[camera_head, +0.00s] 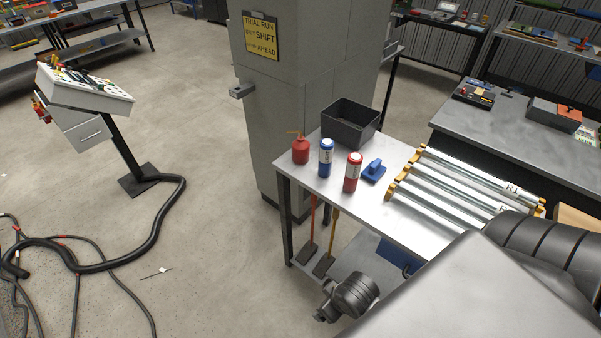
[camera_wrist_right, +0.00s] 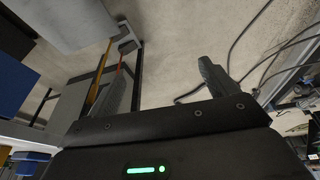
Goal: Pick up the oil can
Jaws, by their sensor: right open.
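The oil can (camera_head: 300,150) is red with a thin spout and stands upright at the near left corner of the metal table (camera_head: 388,213), in the head view. It does not show in the right wrist view. My right gripper (camera_wrist_right: 166,82) shows in the right wrist view with its two dark fingers wide apart and nothing between them. Beyond the fingers is the concrete floor. In the head view a dark part of my right arm (camera_head: 352,295) is low in front of the table, well away from the can. My left gripper is not in view.
A blue bottle (camera_head: 325,158), a red bottle (camera_head: 352,172) and a blue tool (camera_head: 374,171) stand right of the can. A dark bin (camera_head: 350,123) is behind them. Metal rollers (camera_head: 465,180) fill the table's right. A grey column (camera_head: 290,100) rises behind. Brushes (camera_head: 309,252) lean below.

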